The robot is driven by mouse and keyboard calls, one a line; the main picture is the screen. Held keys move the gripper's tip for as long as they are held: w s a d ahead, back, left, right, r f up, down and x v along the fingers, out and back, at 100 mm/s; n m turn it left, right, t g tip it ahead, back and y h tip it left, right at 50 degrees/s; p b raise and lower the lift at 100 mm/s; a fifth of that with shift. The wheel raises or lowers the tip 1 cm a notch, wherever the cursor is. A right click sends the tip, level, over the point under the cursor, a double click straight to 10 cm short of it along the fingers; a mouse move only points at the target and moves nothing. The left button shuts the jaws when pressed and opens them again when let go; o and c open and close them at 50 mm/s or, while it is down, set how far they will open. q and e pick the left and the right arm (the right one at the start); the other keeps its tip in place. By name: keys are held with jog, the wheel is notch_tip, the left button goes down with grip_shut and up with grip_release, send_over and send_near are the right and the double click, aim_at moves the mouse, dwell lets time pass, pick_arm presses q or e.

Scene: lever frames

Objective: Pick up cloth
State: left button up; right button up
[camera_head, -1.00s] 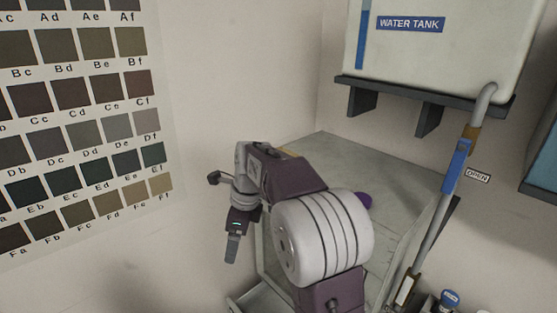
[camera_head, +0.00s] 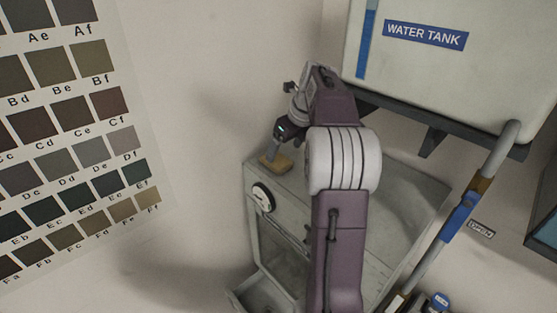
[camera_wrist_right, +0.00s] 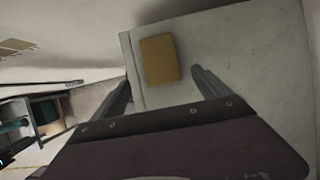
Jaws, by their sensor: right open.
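The cloth (camera_head: 281,164) is a small flat tan-yellow rectangle lying on the grey top near the left corner of a cabinet. In the right wrist view the cloth (camera_wrist_right: 160,60) lies just beyond and between the two fingers, nearer the left one. My right gripper (camera_head: 273,153) is just above the cloth in the head view, and its fingers partly overlap it there. In the wrist view my right gripper (camera_wrist_right: 163,84) is open with nothing between its fingers. Whether the fingertips touch the cabinet top cannot be told. My left gripper is not in view.
The cabinet (camera_head: 408,200) has a round gauge (camera_head: 263,197) and an open front recess. A water tank (camera_head: 440,70) stands on a bracketed shelf above, with a pipe (camera_head: 455,215) down its right side. A colour chart (camera_head: 75,140) hangs on the left wall.

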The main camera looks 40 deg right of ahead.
aim_at(277, 158)
jog(key=shift+s+a, duration=0.4)
jog(key=w+f+p, duration=0.1)
jog(key=w+f, duration=0.2)
jog(key=w+d+f+p, duration=0.1)
jog(key=w+f, duration=0.2)
jog(key=shift+d, duration=0.15)
jog(key=shift+f, duration=0.25)
jog(key=shift+s+a+r, duration=0.25)
jog(key=shift+s, duration=0.25)
jog(key=shift+s+a+r, duration=0.2)
jog(key=shift+s+r, duration=0.05)
jog(key=shift+s, duration=0.25)
jog(key=shift+w+d+f, duration=0.3)
jog(key=shift+w+f, duration=0.05)
jog(key=shift+w, duration=0.3)
jog(key=shift+c, duration=0.6)
jog(key=c, duration=0.5)
jog(key=shift+s+a+r, duration=0.1)
jog(key=shift+s, duration=0.2)
jog(key=c, duration=1)
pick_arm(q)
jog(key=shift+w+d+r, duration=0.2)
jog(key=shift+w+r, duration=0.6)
pick_arm(e)
jog(key=shift+w+r, duration=0.1)
